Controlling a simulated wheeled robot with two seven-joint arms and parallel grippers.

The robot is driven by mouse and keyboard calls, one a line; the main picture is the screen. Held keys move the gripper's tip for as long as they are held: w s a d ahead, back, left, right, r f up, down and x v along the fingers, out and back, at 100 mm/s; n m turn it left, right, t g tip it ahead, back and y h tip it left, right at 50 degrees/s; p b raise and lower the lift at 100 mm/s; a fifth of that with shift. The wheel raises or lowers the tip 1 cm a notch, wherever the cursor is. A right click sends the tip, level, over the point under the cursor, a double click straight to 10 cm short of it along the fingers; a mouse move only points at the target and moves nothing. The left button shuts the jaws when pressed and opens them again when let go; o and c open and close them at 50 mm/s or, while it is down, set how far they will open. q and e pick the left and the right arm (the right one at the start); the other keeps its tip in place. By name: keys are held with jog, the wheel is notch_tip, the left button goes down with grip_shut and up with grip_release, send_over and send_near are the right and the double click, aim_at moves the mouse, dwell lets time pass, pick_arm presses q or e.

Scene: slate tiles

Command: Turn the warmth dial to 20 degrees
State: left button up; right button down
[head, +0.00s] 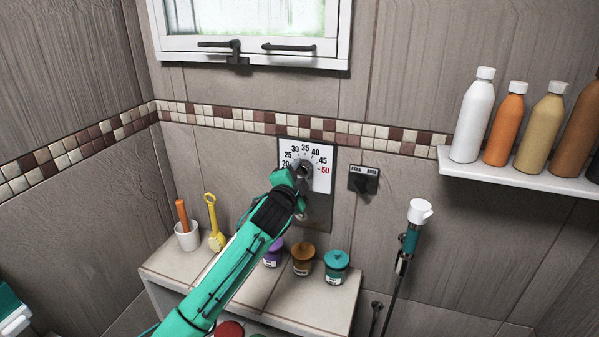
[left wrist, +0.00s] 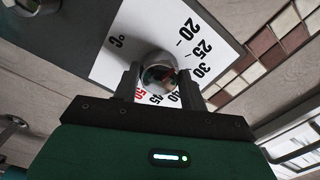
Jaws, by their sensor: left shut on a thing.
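The warmth dial is a round metal knob (left wrist: 159,72) on a white scale plate (head: 319,156) fixed to the tiled wall. The plate is marked from 20 to 50, with 50 in red. My left gripper (head: 297,178) reaches up to the dial and covers the plate's lower left in the head view. In the left wrist view its two dark fingers (left wrist: 159,82) stand on either side of the knob, shut on it. I cannot make out where the dial's pointer stands. My right gripper is in neither view.
A dark selector switch (head: 364,180) sits right of the dial. A ledge (head: 330,304) below carries several jars, a cup (head: 187,237) and a yellow brush (head: 214,226). A hand shower (head: 411,235) hangs at right, below a shelf (head: 520,177) of bottles.

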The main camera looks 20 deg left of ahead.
pick_arm(q)
jog(key=shift+r+n, duration=0.2)
jog(key=shift+n, duration=0.4)
jog(key=o, duration=1)
jog(key=shift+d, duration=0.1)
jog(key=shift+f, duration=0.1)
jog(key=shift+s+f, duration=0.15)
jog(key=shift+s, duration=0.45)
jog(key=s+b, duration=0.3)
jog(key=s, duration=0.9)
jog(key=shift+s+a+r+b, duration=0.25)
jog(key=shift+s+b, duration=0.1)
jog(key=shift+b, duration=0.05)
